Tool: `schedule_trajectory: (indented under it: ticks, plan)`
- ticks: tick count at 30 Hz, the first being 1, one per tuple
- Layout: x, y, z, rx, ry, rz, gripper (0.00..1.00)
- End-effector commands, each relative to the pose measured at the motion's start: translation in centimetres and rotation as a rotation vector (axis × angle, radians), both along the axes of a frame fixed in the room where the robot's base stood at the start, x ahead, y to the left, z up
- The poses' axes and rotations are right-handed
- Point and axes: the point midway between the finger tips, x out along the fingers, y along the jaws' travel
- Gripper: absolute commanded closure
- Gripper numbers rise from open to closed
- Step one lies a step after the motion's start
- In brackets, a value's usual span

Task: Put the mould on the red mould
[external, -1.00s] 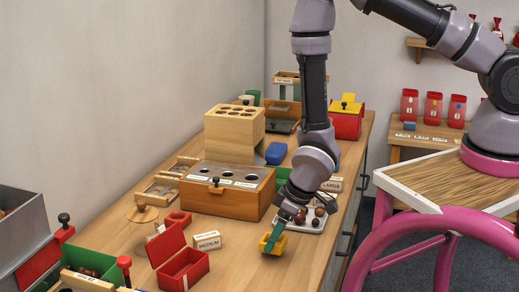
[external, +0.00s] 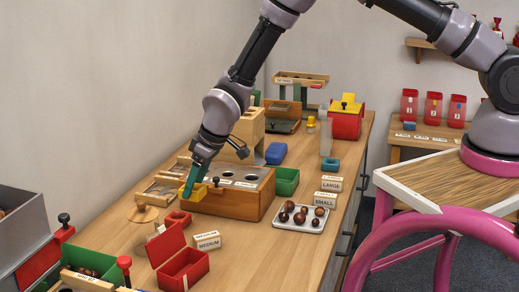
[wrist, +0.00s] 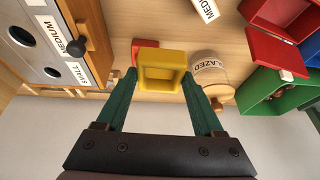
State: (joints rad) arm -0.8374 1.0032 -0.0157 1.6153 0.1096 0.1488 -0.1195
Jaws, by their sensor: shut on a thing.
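My gripper (external: 192,182) is shut on a yellow square mould with an open middle (external: 197,192). It holds the mould above the table, in front of the left end of the wooden drawer box. In the wrist view the yellow mould (wrist: 160,70) sits between the green fingertips (wrist: 160,77). The red mould (external: 178,219) lies on the table, below and a little left of the held mould in the external view. In the wrist view a red edge (wrist: 146,97) shows just behind the yellow mould, which hides most of it.
The wooden box with round holes (external: 229,203) stands right beside the gripper. An open red box (external: 184,270) and a MEDIUM block (external: 207,241) stand nearer the front. A chestnut tray (external: 300,217) lies at the right.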

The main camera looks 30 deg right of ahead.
Motion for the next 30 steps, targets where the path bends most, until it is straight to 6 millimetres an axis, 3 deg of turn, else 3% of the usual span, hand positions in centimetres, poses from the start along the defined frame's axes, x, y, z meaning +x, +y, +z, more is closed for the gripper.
schedule_trajectory:
  ticks: [3, 9, 18, 25, 30]
  plan:
    - [3.5, 1.6, 1.0, -0.007, -0.011, 0.005, 0.89]
    - [6.2, 2.5, 1.8, -0.020, -0.018, 0.007, 0.89]
    - [6.5, 2.5, -3.1, -0.024, -0.018, 0.008, 0.89]
    - [6.5, 2.5, -5.0, -0.022, -0.018, 0.009, 0.89]
    - [6.4, 2.5, -7.4, -0.022, -0.018, 0.009, 0.89]
